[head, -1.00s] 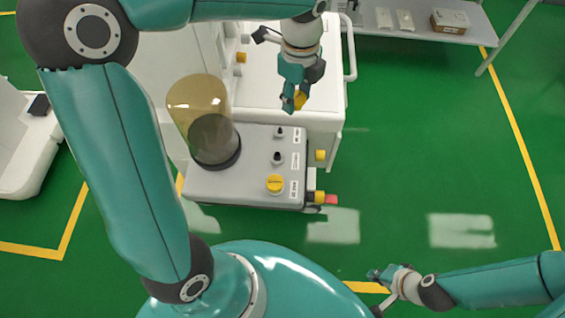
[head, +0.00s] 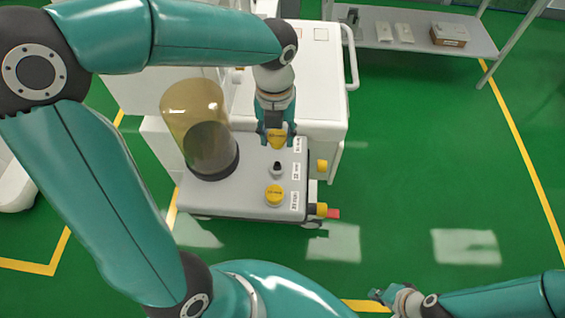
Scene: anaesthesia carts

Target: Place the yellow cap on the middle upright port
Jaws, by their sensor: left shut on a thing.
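A grey block (head: 200,198) carries a row of upright ports. The middle port (head: 277,169) is bare, with a dark top. The nearest port has a yellow cap (head: 274,194) on it. My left gripper (head: 276,134) points down and is shut on another yellow cap (head: 277,140). This held cap is at the far end of the row, beyond the middle port. The far port is hidden behind the cap and fingers; I cannot tell whether they touch. My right gripper (head: 379,297) is at the bottom right, far from the block; its fingers are too small to read.
A tall amber cylinder (head: 192,105) stands on the block, left of the ports. Yellow fittings (head: 321,166) stick out at the right side. A white cart (head: 325,110) stands behind. A shelf (head: 375,38) holds small boxes. Green floor at right is clear.

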